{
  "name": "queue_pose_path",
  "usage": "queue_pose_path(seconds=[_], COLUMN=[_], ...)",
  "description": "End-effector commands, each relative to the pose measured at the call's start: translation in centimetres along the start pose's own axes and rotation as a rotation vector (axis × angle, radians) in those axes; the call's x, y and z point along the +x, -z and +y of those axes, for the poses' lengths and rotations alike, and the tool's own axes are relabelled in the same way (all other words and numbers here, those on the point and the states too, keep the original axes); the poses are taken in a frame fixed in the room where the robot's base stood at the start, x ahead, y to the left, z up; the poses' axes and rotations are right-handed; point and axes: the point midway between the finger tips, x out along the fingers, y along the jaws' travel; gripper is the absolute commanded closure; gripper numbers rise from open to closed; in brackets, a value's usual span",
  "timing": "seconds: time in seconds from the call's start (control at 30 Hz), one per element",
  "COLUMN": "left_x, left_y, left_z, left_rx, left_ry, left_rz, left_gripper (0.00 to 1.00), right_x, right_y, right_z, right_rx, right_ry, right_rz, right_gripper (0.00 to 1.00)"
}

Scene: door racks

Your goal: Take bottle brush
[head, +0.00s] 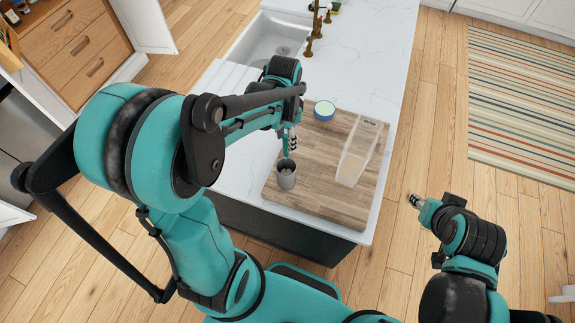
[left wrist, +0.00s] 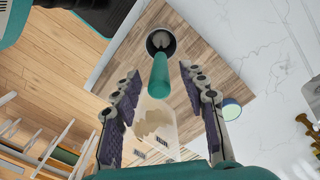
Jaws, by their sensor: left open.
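The bottle brush stands in a grey metal cup (head: 286,178); its teal handle (left wrist: 159,75) sticks up out of the cup (left wrist: 153,42) toward the left wrist camera. The brush's lower end is hidden inside the cup. My left gripper (head: 290,142) is open above the cup. In the left wrist view its fingers (left wrist: 160,90) stand on either side of the handle, with gaps visible on both sides. My right gripper (head: 414,201) is off to the right, over the floor beside the counter, away from the brush; its jaw state is unclear.
The cup stands on a wooden board (head: 317,200) on the white counter (head: 370,45). A sink (head: 277,42) and brass tap (head: 312,35) are farther back.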

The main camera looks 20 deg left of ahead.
Motion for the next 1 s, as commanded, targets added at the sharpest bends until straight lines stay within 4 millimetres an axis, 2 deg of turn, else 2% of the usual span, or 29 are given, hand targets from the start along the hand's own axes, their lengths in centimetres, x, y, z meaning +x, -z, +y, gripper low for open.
queue_pose_path(seconds=[0.33, 0.63, 0.67, 0.8, 0.83, 1.0], left_x=[4.6, 5.3, 5.3, 5.3, 5.3, 5.3], left_y=[0.3, 0.2, 0.2, 0.2, 0.2, 0.2], left_z=[0.1, 0.1, 0.1, 0.1, 0.1, 0.1], left_rx=[-0.001, -0.001, -0.001, -0.001, -0.001, -0.001], left_ry=[0.001, 0.001, 0.001, 0.001, 0.001, 0.001], left_rz=[0.001, 0.001, 0.001, 0.001, 0.001, 0.001], left_gripper=[0.57, 0.57, 0.60, 0.97, 1.00, 1.00], right_x=[-0.4, -0.4, -0.4, -0.4, -0.4, -0.4], right_y=[0.3, 0.3, 0.3, 0.3, 0.3, 0.3], right_z=[0.0, 0.0, 0.0, 0.0, 0.0, 0.0], right_rx=[0.000, 0.000, 0.000, 0.000, 0.000, 0.000], right_ry=[0.000, 0.000, 0.000, 0.000, 0.000, 0.000], right_rz=[0.000, 0.000, 0.000, 0.000, 0.000, 0.000], right_gripper=[0.60, 0.60, 0.60, 0.60, 0.60, 0.60])
